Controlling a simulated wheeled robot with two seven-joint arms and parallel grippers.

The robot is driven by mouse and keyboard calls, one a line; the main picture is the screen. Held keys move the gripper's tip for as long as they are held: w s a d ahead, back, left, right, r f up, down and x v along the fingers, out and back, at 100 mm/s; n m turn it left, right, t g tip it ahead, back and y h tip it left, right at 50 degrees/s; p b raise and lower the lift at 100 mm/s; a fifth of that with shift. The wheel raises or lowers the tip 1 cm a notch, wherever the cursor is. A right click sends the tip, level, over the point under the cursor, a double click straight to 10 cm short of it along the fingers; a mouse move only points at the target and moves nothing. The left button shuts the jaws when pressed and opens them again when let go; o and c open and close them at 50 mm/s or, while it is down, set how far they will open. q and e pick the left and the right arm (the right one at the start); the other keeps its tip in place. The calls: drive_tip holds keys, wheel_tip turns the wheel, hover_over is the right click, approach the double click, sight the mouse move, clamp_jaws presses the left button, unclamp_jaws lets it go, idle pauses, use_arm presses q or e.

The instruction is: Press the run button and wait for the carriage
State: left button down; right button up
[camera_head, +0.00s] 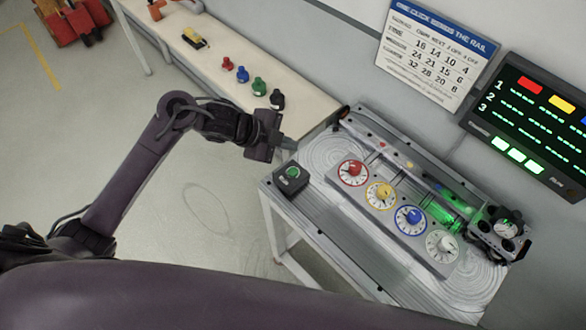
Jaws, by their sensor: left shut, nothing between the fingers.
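The run button (291,172) is a green round button on a dark box at the left end of the ring-track table (330,225). My left gripper (288,143) is shut and empty, a little above and behind the button in the picture; I see no contact with it. The carriage (497,232) seems to be the dark unit with round holders at the table's right end, beside a green glow (447,212). Red (354,172), yellow (381,195), blue (410,219) and white (442,246) dials stand in a row on a grey panel. My right gripper is out of view.
A long pale bench (215,62) behind holds small red, blue, green and black pieces and a yellow-black item (194,39). A wall chart (436,50) and a dark display (530,120) hang at the back right. Open floor (200,220) lies left of the table.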

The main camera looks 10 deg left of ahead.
use_arm(q)
drive_tip(key=b, duration=0.7)
hover_over(289, 172)
wheel_tip(289, 172, down, 7)
drive_tip(key=shift+f, duration=0.2)
drive_tip(key=shift+f+b, duration=0.5)
drive_tip(key=shift+f, duration=0.25)
idle(0.8)
drive_tip(key=shift+f, duration=0.4)
